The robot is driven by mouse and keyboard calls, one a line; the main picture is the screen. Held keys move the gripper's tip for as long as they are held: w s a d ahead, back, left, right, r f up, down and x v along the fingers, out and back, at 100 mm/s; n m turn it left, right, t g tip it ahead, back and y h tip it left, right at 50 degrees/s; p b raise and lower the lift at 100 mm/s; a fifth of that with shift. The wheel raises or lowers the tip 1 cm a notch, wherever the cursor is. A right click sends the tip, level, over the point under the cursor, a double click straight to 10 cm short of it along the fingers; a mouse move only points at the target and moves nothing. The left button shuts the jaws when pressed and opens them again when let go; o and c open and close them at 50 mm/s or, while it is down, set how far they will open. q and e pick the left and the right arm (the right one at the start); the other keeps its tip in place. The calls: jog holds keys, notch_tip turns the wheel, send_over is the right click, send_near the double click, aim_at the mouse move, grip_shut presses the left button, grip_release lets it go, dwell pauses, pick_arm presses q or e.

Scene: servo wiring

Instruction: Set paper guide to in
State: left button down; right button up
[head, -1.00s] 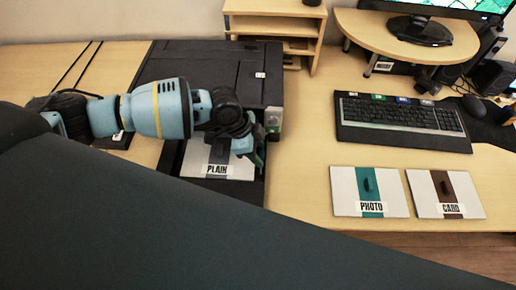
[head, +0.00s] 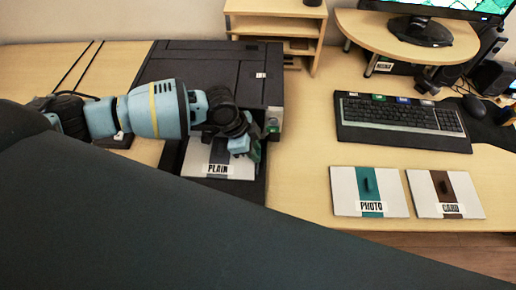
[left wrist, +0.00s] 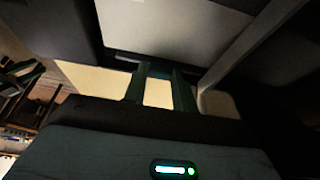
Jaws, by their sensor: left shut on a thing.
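The black printer (head: 215,68) stands at the back left, with its dark tray (head: 258,190) out at the front. White paper marked PLAIN (head: 232,172) lies in the tray. My left gripper (head: 256,153) is over the tray's right side, at the right edge of the paper, and is shut on the paper guide. The guide is hidden by the gripper in the head view. In the left wrist view the two dark fingers (left wrist: 160,72) point toward the tray, with a narrow gap between them; what they grip is hard to make out. My right gripper is not in view.
PHOTO paper (head: 350,185) and CARD paper (head: 420,185) lie at the front right. The desk between tray and PHOTO paper is clear. My dark arm part covers the lower left.

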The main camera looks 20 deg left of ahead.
pick_arm(q)
jog(key=shift+s+a, duration=0.25)
jog(key=shift+a, duration=0.7)
jog(key=c, duration=1.1)
grip_release()
jog(key=shift+p+v, duration=0.35)
jog(key=shift+v, duration=3.6)
jog(key=shift+f, duration=0.1)
